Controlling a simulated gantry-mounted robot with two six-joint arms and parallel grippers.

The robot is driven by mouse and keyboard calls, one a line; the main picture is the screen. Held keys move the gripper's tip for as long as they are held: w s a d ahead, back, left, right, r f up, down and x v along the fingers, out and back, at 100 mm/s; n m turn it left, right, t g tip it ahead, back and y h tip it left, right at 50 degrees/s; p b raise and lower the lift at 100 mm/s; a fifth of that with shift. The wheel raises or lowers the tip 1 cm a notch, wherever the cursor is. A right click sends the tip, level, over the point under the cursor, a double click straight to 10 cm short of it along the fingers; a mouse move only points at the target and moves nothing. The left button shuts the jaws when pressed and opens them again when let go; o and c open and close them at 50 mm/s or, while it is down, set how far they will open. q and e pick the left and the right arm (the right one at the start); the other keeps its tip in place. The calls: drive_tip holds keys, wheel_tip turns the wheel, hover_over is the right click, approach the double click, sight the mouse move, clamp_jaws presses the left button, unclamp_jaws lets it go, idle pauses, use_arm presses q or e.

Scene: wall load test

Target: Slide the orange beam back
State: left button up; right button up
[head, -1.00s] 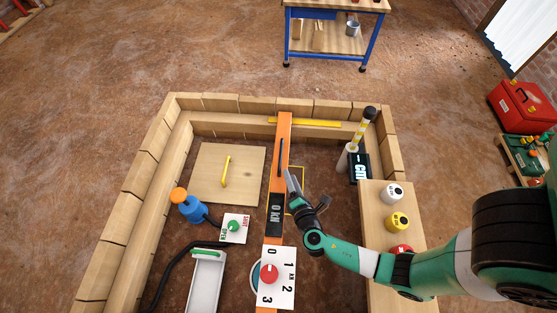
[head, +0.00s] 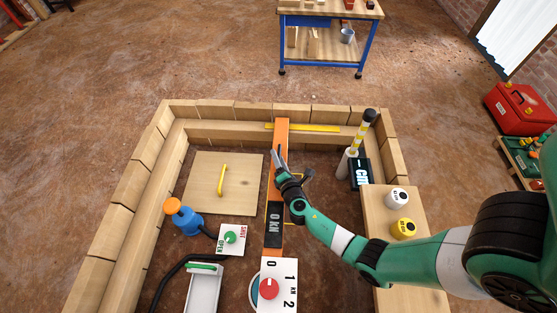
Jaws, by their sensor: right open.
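The orange beam (head: 281,134) runs from the back wall toward the front, with a dark "0 KN" display (head: 275,223) on its top. A dial plate (head: 281,283) with a red knob is at its front end. My right gripper (head: 279,160) is open over the beam's middle, where the beam's dark handle sits. The gripper hides most of the handle, and I cannot tell whether the fingers touch it. My left gripper is not in view.
A timber wall (head: 240,110) surrounds the pit, with a yellow strip (head: 318,128) at the back. A wooden panel (head: 240,178) with a yellow handle lies left of the beam. A blue pump (head: 188,222), valve plate and grey tray (head: 202,290) are front left. A black display (head: 361,174) is at right.

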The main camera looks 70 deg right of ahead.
clamp_jaws()
idle(1.4)
